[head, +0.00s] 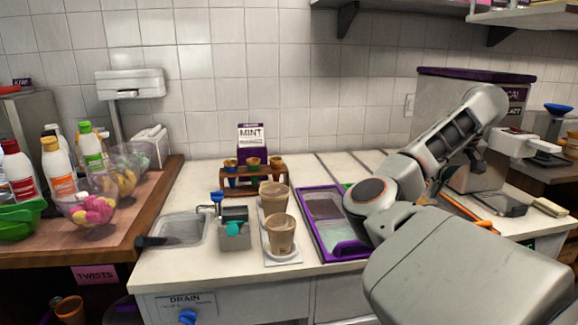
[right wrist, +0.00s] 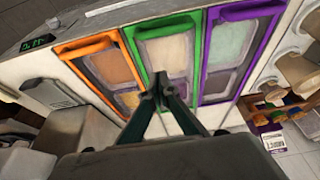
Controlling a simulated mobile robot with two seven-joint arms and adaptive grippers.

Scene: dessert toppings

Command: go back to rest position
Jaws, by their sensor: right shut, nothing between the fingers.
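My right gripper (right wrist: 160,88) shows in the right wrist view with its two dark fingers together at the tips and nothing between them. It is above the topping bins, in front of the green-framed bin (right wrist: 189,33). An orange-framed bin (right wrist: 84,50) is to the left of it and a purple-framed bin (right wrist: 274,12) to the right. In the head view my right arm reaches in from the lower right, bends over the counter and hides most of the bins; the fingers are hard to make out there. My left gripper is in neither view.
The purple-framed bin (head: 314,222) lies beside two brown cups (head: 281,236) on a white tray. A small rack of cones (head: 254,172), a sink (head: 178,231) and a wooden counter with bottles (head: 62,170) stand to the left. A purple-topped container (head: 455,82) is behind my arm.

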